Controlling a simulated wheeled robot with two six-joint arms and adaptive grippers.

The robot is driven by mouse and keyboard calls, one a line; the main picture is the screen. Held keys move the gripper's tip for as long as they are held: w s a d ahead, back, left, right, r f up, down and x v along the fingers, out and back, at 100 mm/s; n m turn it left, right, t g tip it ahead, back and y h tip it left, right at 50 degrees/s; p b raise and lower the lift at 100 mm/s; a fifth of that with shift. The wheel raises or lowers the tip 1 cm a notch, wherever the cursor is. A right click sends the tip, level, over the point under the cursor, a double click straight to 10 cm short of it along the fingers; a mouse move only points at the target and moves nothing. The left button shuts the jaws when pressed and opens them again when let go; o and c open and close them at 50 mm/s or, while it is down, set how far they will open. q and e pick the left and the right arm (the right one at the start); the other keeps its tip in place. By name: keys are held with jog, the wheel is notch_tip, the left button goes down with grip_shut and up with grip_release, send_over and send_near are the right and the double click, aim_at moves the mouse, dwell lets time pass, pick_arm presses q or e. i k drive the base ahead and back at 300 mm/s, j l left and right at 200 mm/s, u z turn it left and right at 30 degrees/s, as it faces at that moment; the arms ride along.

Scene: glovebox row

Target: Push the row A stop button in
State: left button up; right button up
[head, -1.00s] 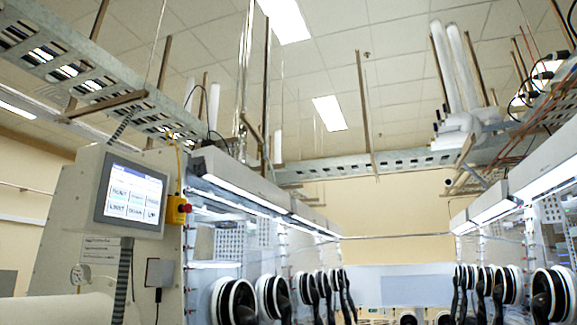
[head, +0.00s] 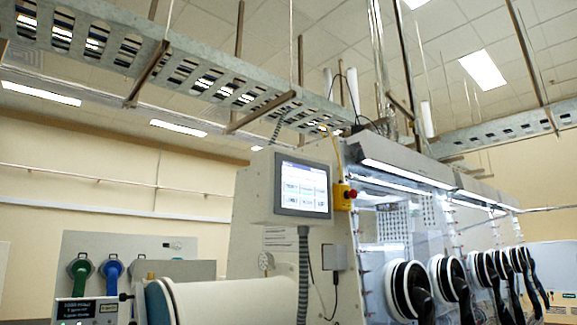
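A red stop button (head: 351,193) sits on a small yellow box (head: 342,197) in the head view, right of centre. The box is mounted at the right edge of a grey control panel with a lit touchscreen (head: 302,187). A yellow cable runs up from the box. From this angle I cannot tell whether the button is in or out. Neither of my grippers is in view.
A row of glovebox windows with black glove ports (head: 407,290) runs off to the right of the panel. A large pale cylinder (head: 230,302) juts out below the panel. Blue and green fittings (head: 112,270) stand at lower left. A cable tray (head: 190,75) hangs overhead.

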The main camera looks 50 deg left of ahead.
aim_at(352, 194)
jog(key=u, duration=1.25)
